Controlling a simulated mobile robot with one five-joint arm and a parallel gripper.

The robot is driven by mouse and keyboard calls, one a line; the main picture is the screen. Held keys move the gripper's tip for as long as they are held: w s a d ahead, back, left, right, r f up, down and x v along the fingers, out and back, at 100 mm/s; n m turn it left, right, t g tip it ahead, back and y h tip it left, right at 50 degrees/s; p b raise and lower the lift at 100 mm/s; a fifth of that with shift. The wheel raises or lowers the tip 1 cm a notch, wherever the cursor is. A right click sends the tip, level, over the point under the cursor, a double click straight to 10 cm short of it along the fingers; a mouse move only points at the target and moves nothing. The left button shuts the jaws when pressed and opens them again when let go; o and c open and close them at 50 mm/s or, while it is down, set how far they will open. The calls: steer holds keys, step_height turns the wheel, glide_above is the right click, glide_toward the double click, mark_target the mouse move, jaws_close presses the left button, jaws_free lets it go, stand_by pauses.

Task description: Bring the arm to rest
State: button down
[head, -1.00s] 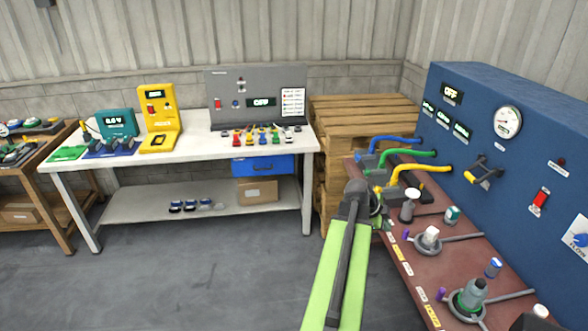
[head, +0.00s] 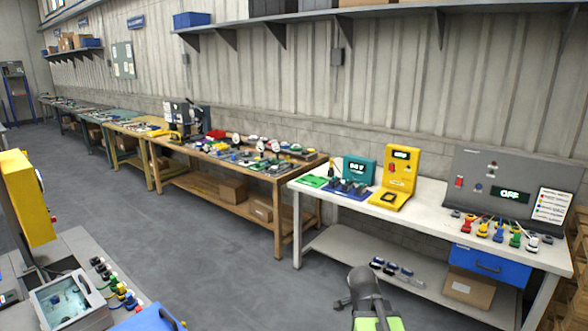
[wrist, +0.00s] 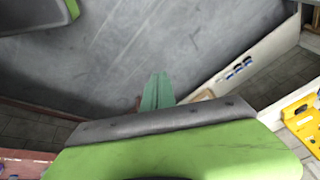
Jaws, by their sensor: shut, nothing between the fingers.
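My arm shows at the bottom of the head view, with a dark grey joint and a bright green link. It is in front of the white bench, over the grey floor. In the wrist view my gripper (wrist: 157,90) shows as narrow green fingers close together, pointing over bare floor. The fingers are shut with nothing between them. The fingertips cannot be made out in the head view.
The white bench (head: 312,248) stands close ahead, with a yellow meter (head: 400,172), a teal meter (head: 359,169) and a grey panel (head: 510,180). A wooden bench (head: 285,190) stands left of it. Grey equipment (head: 75,300) is near at lower left. Open floor (head: 240,270) lies between.

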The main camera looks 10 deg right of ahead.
steer(key=s+a+n+g+y, duration=0.1)
steer(key=s+a+n, duration=0.1)
steer(key=a+n, duration=0.6)
steer(key=s+a+f+n+g+y, duration=0.1)
steer(key=s+a+n+y, duration=0.1)
steer(key=a+n, duration=0.6)
steer(key=shift+s+a+f+y, duration=0.3)
steer(key=shift+s+a, duration=0.2)
steer(key=shift+s, duration=0.15)
